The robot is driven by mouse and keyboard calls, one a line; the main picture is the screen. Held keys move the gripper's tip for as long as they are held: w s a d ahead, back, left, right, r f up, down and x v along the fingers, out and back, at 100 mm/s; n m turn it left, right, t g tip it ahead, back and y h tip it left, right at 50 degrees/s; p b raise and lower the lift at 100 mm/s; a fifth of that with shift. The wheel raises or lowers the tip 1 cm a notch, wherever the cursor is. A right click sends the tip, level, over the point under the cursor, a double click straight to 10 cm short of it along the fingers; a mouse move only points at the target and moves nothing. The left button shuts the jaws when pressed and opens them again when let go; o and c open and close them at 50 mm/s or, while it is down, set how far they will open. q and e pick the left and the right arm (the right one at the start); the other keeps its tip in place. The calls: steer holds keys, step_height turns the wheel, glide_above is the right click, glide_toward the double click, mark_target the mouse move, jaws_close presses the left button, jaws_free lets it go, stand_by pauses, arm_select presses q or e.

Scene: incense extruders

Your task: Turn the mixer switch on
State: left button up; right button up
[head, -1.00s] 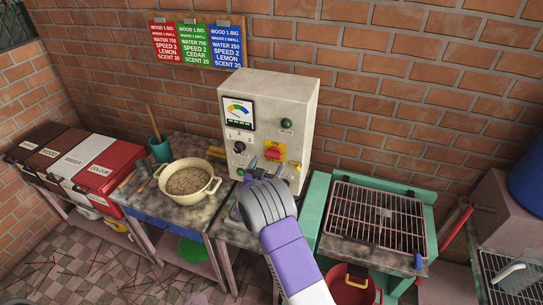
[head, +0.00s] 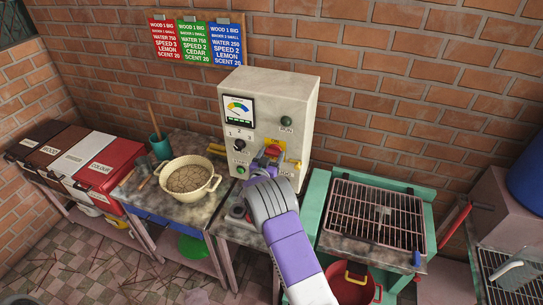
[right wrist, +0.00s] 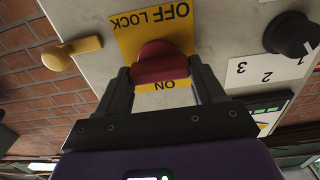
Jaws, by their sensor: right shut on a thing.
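The mixer control box (head: 300,97) is a pale cabinet standing on the table against the brick wall. Its red switch (head: 273,151) sits on a yellow plate on the front face. In the right wrist view the red switch (right wrist: 158,62) sits between my fingers, on the yellow plate (right wrist: 130,40) marked ON, OFF and LOCK. My right gripper (right wrist: 160,82) is shut on the red switch, one finger on each side. In the head view my right gripper (head: 262,168) covers the lower part of the box front. My left gripper is not in view.
A black knob (right wrist: 290,35) and a yellow lever (right wrist: 72,50) flank the switch. A pot (head: 188,179) stands on the table left of the box. A grill rack (head: 375,212) stands at the right.

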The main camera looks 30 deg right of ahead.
steer(key=shift+c, duration=0.6)
steer(key=shift+f+m+b, duration=0.15)
steer(key=shift+m+b, duration=0.15)
steer(key=shift+b, duration=0.45)
steer(key=m+b, duration=0.4)
steer(key=b, duration=0.3)
steer(key=m+b, duration=0.5)
steer(key=b, duration=0.2)
steer(key=m+b, duration=0.5)
steer(key=b, duration=0.2)
steer(key=shift+s+d+f, duration=0.2)
steer(key=shift+f, duration=0.05)
steer(key=shift+r+m+b, duration=0.1)
steer(key=shift+m+b, duration=1.35)
steer(key=shift+m, duration=0.25)
steer(key=o, duration=1)
steer(key=shift+o, duration=0.2)
